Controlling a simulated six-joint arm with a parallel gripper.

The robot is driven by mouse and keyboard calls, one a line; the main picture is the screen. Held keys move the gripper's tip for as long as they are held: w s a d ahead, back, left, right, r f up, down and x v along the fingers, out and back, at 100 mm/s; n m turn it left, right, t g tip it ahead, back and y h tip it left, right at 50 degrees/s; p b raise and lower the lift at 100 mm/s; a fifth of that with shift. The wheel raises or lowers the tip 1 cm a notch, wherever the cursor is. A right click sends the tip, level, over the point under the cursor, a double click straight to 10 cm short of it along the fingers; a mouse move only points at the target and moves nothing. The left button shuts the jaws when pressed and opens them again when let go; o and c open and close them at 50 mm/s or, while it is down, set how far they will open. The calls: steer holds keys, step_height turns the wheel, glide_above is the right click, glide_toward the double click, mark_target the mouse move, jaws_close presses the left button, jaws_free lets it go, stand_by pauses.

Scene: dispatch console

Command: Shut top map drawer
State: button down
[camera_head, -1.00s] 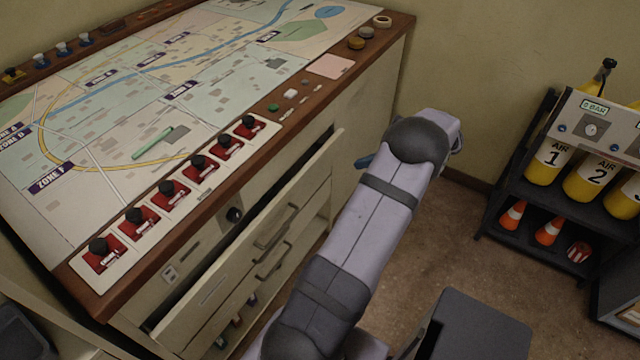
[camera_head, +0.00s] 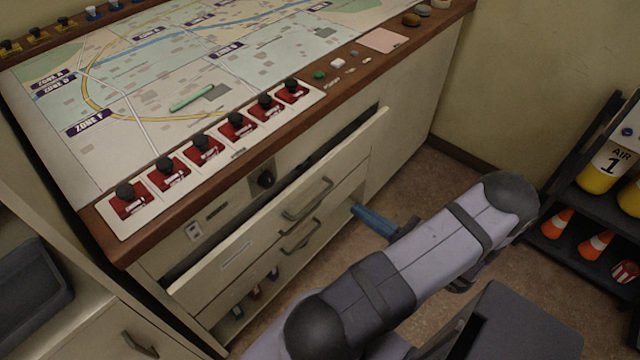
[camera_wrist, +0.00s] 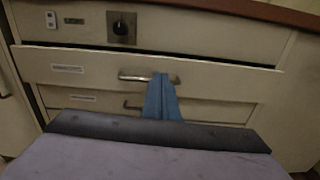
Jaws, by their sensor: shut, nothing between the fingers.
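The top map drawer (camera_head: 236,262) of the cream console is partly pulled out, with a dark gap above its front. It has a metal bar handle (camera_head: 308,199), and the drawer front also shows in the wrist view (camera_wrist: 220,76). My gripper (camera_head: 366,214) has blue fingers and is shut and empty. It is in front of the console, right of the handle in the head view. In the wrist view the fingers (camera_wrist: 162,82) point at the drawer front and overlap the right part of the handle (camera_wrist: 135,77); I cannot tell whether they touch it.
A second drawer with its own handle (camera_head: 300,238) is below. Above is a panel with a black knob (camera_head: 265,178). The map tabletop (camera_head: 200,65) has red switches along its front edge. A dark rack with air cylinders (camera_head: 600,165) and cones stands at right. Floor between is clear.

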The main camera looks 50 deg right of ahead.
mark_target(310, 177)
steer(key=shift+n, duration=0.3)
steer(key=w+p, duration=0.1)
steer(key=w, duration=1.3)
steer(key=shift+w, duration=1.35)
steer(key=shift+s, duration=0.15)
